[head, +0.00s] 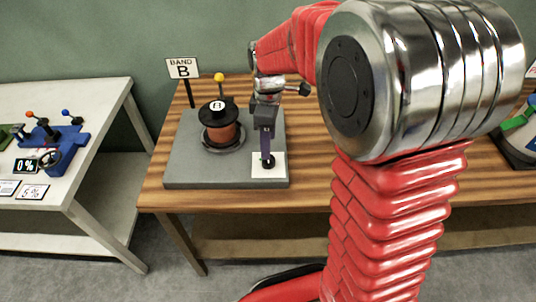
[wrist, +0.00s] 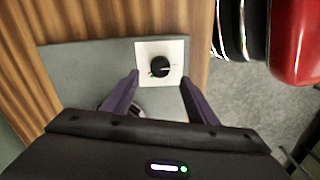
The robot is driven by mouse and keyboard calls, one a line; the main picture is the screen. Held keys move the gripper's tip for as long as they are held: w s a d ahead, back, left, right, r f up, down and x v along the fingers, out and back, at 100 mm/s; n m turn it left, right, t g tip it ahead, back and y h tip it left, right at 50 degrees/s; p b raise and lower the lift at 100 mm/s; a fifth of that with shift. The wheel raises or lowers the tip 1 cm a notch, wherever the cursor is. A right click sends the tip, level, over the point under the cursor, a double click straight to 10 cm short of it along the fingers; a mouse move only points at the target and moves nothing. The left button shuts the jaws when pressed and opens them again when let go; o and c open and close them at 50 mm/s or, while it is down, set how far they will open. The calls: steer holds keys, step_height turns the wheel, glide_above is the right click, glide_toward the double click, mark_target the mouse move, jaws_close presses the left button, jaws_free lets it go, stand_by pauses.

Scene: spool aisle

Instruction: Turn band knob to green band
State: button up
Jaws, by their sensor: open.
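The band knob (head: 269,162) is small and black, on a white square plate (head: 279,173) at the right front of the grey base. In the wrist view the knob (wrist: 160,67) shows a pale pointer line toward the right. In the head view my gripper (head: 267,150) is just over the knob; contact cannot be told.
A copper-coloured spool (head: 221,134) with a black "B" cap stands left of the knob on the grey base (head: 186,168). Behind are a "BAND B" sign (head: 182,68) and a yellow-tipped lever (head: 219,78). A white table (head: 90,98) with a blue device stands left.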

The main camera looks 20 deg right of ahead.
steer(key=shift+f, duration=3.2)
steer(key=shift+c, duration=0.4)
steer(key=c, duration=1)
